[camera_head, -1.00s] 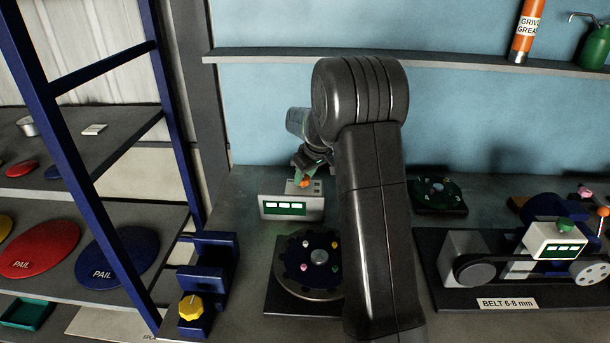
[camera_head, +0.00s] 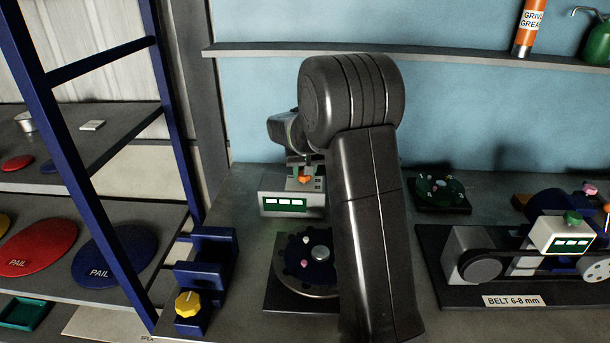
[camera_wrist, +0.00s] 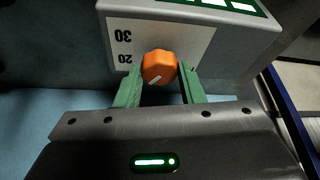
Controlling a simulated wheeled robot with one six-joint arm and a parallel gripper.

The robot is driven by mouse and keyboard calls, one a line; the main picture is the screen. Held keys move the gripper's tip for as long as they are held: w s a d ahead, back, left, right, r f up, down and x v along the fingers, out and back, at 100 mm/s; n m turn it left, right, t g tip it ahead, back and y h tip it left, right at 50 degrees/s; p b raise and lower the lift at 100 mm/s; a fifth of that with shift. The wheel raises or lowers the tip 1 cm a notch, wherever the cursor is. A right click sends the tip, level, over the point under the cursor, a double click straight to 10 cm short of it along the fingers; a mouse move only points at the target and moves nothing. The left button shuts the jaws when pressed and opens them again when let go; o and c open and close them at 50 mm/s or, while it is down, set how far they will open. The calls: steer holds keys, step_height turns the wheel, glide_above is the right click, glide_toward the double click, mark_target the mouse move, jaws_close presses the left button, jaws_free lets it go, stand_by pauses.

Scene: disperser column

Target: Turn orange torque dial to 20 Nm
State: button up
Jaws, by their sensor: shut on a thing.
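The orange torque dial (camera_wrist: 158,67) sits on a grey box (camera_wrist: 238,45) with a white scale plate. In the wrist view the labels "30" and "20" show upside down to the left of the dial. The dial's white pointer mark lies on its lower left part, below the "20" label. My gripper (camera_wrist: 161,78) has its green fingers on both sides of the dial and is shut on it. In the head view the dial (camera_head: 305,179) shows under my gripper (camera_head: 304,171), on top of the box with a lit green display (camera_head: 284,205).
A round dark fixture with pegs (camera_head: 295,268) stands in front of the box, partly hidden by my arm. A blue stand with a yellow knob (camera_head: 188,305) is at left. A belt unit (camera_head: 470,258) is at right. A shelf rack (camera_head: 60,205) stands far left.

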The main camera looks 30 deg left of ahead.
steer(key=m+h+b, duration=0.1)
steer(key=m, duration=0.1)
steer(key=m+t+b, duration=0.1)
steer(key=m, duration=0.2)
steer(key=shift+a+h, duration=0.15)
steer(key=shift+h, duration=0.25)
steer(key=shift+b, duration=0.3)
steer(key=o, duration=1)
steer(key=b+v, duration=0.1)
steer(key=v, duration=1.3)
